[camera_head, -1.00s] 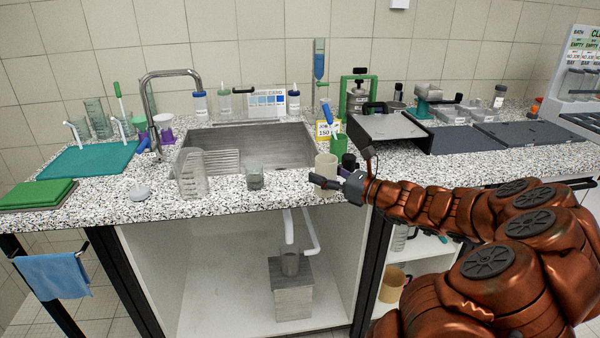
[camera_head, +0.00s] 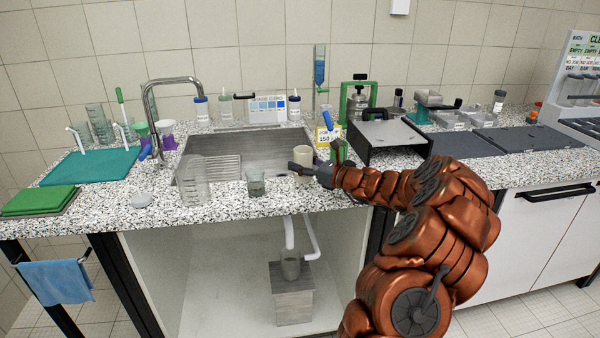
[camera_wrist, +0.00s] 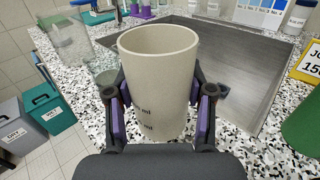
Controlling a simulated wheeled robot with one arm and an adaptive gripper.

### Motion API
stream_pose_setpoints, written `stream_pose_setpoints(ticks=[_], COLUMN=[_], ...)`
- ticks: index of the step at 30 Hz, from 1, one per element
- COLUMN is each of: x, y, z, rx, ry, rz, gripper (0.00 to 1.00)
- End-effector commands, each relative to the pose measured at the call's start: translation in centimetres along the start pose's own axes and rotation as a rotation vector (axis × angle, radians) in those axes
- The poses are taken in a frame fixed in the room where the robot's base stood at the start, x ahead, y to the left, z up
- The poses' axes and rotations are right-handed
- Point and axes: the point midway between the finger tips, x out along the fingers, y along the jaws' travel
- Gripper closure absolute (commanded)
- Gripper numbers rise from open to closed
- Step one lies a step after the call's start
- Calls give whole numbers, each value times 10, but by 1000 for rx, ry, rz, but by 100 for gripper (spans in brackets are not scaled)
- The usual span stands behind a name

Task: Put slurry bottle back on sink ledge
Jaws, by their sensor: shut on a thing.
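My gripper (camera_head: 309,172) is shut on a beige cup (camera_head: 303,158) near the sink's front right corner. In the wrist view, the gripper (camera_wrist: 162,108) has a finger on each side of the cup (camera_wrist: 158,70), which is upright, with "ml" marks. Its base is hidden, so I cannot tell whether it touches the counter. Bottles stand on the ledge behind the sink (camera_head: 245,140): a blue-capped bottle (camera_head: 201,110) at left, a green-topped bottle (camera_head: 226,109), and another blue-capped bottle (camera_head: 294,109) at right. Their labels are too small to tell which holds slurry.
A clear beaker (camera_head: 256,184) and a large glass jug (camera_head: 193,182) stand left of the cup. A yellow card (camera_head: 324,137), a green container (camera_head: 339,150) and a grey-topped box (camera_head: 390,133) are to the right. A colour card (camera_head: 266,109) stands on the ledge.

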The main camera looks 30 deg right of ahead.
Motion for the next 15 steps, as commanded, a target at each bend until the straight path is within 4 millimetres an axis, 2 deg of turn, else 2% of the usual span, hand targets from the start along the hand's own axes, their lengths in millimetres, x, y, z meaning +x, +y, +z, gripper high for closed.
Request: stream_pose_setpoints(ticks=[4,12,15], x=[8,6,6], y=[-3,-3,-3], z=[0,-33,-36], rx=[-1,1,-1], ry=[0,3,2], rz=[2,0,0], gripper=[88,88,88])
